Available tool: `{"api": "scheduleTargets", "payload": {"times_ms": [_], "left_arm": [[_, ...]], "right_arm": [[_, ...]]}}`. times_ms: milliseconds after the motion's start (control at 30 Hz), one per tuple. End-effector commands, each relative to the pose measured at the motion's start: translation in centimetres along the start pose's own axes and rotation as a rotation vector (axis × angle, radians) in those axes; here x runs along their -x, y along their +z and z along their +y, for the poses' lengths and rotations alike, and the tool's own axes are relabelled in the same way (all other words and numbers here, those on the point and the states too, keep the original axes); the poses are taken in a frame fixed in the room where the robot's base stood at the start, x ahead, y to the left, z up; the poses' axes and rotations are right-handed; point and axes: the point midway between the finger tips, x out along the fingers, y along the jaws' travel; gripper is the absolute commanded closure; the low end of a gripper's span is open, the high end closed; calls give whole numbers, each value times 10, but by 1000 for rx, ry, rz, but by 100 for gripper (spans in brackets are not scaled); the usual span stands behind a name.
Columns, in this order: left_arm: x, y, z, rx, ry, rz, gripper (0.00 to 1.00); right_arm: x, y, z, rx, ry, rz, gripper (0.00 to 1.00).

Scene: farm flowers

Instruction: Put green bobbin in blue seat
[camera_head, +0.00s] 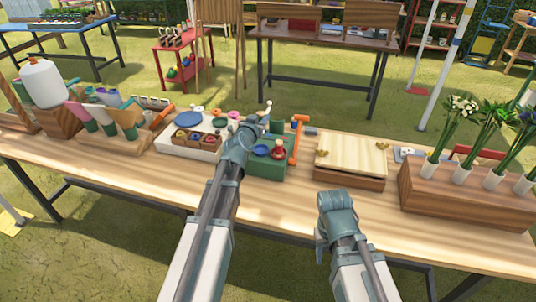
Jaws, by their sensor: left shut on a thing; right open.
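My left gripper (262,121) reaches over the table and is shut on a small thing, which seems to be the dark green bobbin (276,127). The arm partly hides the grip. Just below and in front of it is a green block (268,172) with a round blue seat (261,150) and a red piece (278,151) on top. The held piece looks above and behind the blue seat, apart from it. My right gripper (336,199) is open and looks empty over the table's front part; its fingertips are hard to see.
A white tray (178,150) with several coloured round pieces stands left of the green block. An orange handle (296,140) stands at its right. A wooden box (349,182) and a flower planter (466,204) are further right. The front table strip is clear.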

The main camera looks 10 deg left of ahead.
Motion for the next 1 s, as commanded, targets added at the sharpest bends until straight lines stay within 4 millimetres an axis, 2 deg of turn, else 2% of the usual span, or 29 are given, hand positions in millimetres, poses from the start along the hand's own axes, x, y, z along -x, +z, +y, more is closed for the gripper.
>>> {"api": "scheduleTargets", "payload": {"times_ms": [267,633,867,1000], "left_arm": [[-2,12,0,0,0,0,100],[-12,64,0,0,0,0,100],[-12,66,0,0,1,0,100],[-15,76,0,0,1,0,100]], "right_arm": [[-12,-1,-1,0,0,0,50],[-64,-4,-6,0,0,0,50],[-66,-4,-6,0,0,0,50],[-77,-4,-7,0,0,0,50]]}}
